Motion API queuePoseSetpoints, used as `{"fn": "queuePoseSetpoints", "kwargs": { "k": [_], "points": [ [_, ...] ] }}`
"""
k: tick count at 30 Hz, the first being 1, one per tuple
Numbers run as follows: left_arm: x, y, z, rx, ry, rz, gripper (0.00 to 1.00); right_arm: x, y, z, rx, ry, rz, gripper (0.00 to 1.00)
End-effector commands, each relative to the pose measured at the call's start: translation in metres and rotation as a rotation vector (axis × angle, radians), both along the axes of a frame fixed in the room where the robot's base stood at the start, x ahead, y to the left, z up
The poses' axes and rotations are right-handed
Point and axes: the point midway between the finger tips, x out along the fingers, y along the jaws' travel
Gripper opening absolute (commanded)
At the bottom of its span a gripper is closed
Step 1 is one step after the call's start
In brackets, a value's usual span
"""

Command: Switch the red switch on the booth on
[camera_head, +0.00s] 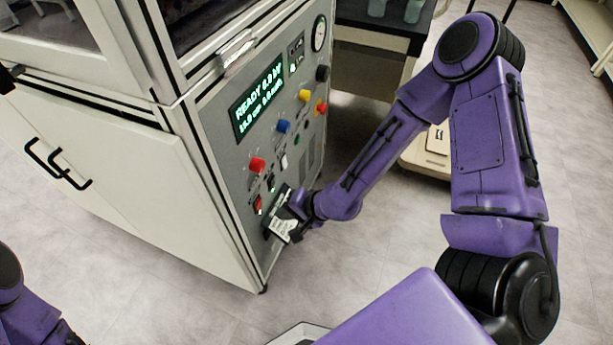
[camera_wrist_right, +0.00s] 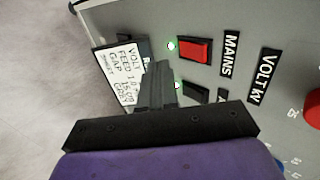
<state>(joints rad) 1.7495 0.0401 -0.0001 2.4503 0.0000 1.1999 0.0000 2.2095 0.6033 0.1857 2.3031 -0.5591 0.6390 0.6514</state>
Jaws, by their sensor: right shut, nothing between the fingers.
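The red switch (camera_head: 258,203) is low on the booth's grey front panel (camera_head: 222,110), below a red knob. In the right wrist view the red switch (camera_wrist_right: 194,50) stands beside the MAINS label, with a lit green lamp (camera_wrist_right: 171,45) next to it. My right gripper (camera_head: 290,208) is at the lower part of the panel, beside the switch. In the right wrist view its fingers (camera_wrist_right: 158,70) are shut and empty, between the white card and the switches. Whether they touch the panel cannot be told. Only part of my left arm shows, at the bottom left; its gripper is out of view.
A black switch (camera_wrist_right: 195,93) with a green lamp sits near the red one. A white printed card (camera_wrist_right: 122,75) is on the panel beside the fingers. A red knob (camera_head: 257,164), blue knob (camera_head: 283,126) and yellow knob (camera_head: 304,95) stick out above. Floor in front is clear.

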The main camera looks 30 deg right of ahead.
Motion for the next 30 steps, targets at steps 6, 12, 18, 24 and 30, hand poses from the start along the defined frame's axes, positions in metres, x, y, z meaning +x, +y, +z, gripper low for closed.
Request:
{"fn": "queuePoseSetpoints", "kwargs": {
  "k": [6,12,18,24,30],
  "points": [
    [0.001,0.0,0.019,0.0,-0.001,0.0,0.7,-0.032,-0.022,0.038,0.003,-0.004,0.008,0.0],
    [0.0,0.0,0.031,0.001,-0.001,0.0,0.7,-0.053,-0.037,0.053,0.002,-0.004,0.012,0.0],
    [0.0,0.0,0.032,0.0,-0.001,0.0,0.7,-0.06,-0.041,0.054,0.001,-0.002,0.013,0.0],
    [0.0,0.0,0.032,0.001,-0.001,0.0,0.7,-0.06,-0.042,0.054,0.001,-0.002,0.012,0.0],
    [0.0,0.0,0.032,0.0,-0.001,0.0,0.7,-0.059,-0.042,0.054,0.001,-0.002,0.012,0.0]
  ]
}}
